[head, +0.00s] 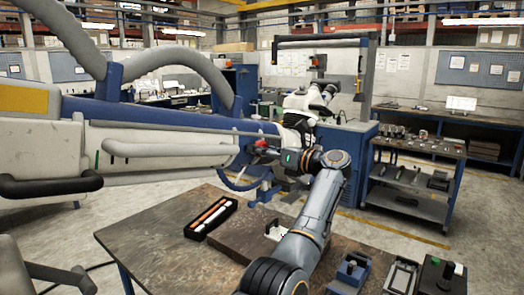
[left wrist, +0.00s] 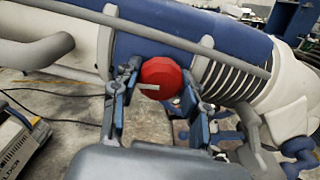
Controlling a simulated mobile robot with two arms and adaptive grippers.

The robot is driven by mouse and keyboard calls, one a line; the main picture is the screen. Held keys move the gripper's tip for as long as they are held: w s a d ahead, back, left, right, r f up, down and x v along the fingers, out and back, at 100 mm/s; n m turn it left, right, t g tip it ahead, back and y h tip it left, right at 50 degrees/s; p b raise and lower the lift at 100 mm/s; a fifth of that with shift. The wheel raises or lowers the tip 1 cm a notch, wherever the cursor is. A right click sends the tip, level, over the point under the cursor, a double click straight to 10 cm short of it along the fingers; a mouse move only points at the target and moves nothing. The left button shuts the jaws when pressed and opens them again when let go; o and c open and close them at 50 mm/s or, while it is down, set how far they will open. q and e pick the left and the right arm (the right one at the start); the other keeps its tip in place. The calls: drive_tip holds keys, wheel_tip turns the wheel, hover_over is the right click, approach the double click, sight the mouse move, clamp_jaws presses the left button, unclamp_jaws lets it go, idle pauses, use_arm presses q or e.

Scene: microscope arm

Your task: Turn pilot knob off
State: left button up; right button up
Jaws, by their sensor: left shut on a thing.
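The pilot knob (left wrist: 163,74) is a red round knob with a pale pointer mark, on the blue part of the large microscope arm (head: 150,135). In the left wrist view it sits between the two fingers of my left gripper (left wrist: 124,92). The fingers are shut on its sides, and the pale mark points to the left. In the head view, my left gripper (head: 264,152) reaches the underside of the arm, where the red of the knob (head: 262,144) shows small beside it. My right gripper is in neither view.
A worktable (head: 150,240) stands below, with a black tray (head: 211,217) of rods and several small devices near its right end. The microscope head (head: 308,100) is just behind my gripper. A shelved cart (head: 415,180) stands at the right.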

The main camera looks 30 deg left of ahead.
use_arm(q)
drive_tip(key=m, duration=0.4)
drive_tip(key=shift+r, duration=0.1)
drive_tip(key=m+p, duration=0.1)
drive_tip(key=m, duration=0.2)
drive_tip(key=shift+m, duration=0.3)
drive_tip(key=m+p, duration=0.2)
drive_tip(key=m, duration=0.2)
drive_tip(key=shift+r+m, duration=0.15)
drive_tip(key=shift+m, duration=0.15)
drive_tip(key=shift+m+p, duration=1.25)
drive_tip(key=shift+m, duration=0.95)
drive_tip(key=o, duration=1.1)
drive_tip(key=shift+f, duration=0.2)
drive_tip(key=shift+o, duration=0.2)
drive_tip(key=shift+d, duration=0.1)
